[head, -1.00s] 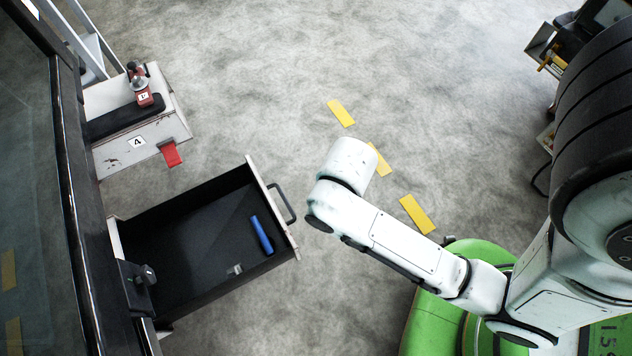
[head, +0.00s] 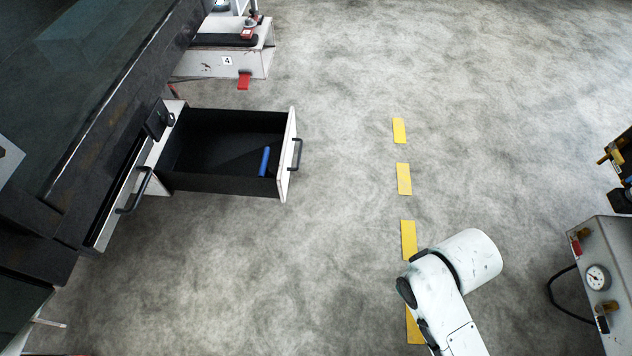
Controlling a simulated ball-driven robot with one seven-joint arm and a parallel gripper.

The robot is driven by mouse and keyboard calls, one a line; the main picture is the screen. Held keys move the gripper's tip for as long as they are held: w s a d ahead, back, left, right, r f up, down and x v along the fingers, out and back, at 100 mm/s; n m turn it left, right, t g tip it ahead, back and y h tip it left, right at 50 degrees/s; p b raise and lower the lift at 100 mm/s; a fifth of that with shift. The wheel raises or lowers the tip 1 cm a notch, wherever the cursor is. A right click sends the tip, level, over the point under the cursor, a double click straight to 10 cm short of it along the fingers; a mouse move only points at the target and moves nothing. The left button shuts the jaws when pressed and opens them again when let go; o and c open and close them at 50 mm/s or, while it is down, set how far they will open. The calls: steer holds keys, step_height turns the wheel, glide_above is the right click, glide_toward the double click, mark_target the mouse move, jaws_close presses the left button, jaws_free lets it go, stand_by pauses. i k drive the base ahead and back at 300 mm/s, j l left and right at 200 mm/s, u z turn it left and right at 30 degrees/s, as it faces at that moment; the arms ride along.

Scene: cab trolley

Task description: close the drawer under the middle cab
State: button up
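A drawer (head: 222,183) stands pulled out to the right from the dark cab unit (head: 90,120), in the upper left of the head view. It has a black inside, a white front panel (head: 289,150) and a dark bar handle (head: 297,154). A blue cylindrical thing (head: 264,161) lies inside near the front. A second white-fronted drawer (head: 112,208) with a dark handle (head: 134,192) sits nearer, looking almost flush with the unit. My white arm is at the lower right, well apart from the drawers. My gripper's fingers do not show.
A white box marked 4 (head: 227,62) with a red tab (head: 244,81) stands beyond the open drawer. Yellow floor dashes (head: 404,179) run down the middle. A grey unit with a gauge (head: 597,277) stands at the right edge. The floor between is clear.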

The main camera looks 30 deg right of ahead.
mark_target(208, 150)
steer(key=k, duration=0.6)
steer(key=i+l, duration=0.3)
steer(key=i, duration=0.2)
steer(key=i+l+u, duration=0.1)
steer(key=i+l, duration=0.2)
steer(key=i, duration=0.15)
steer(key=i+l, duration=0.35)
steer(key=i, duration=0.15)
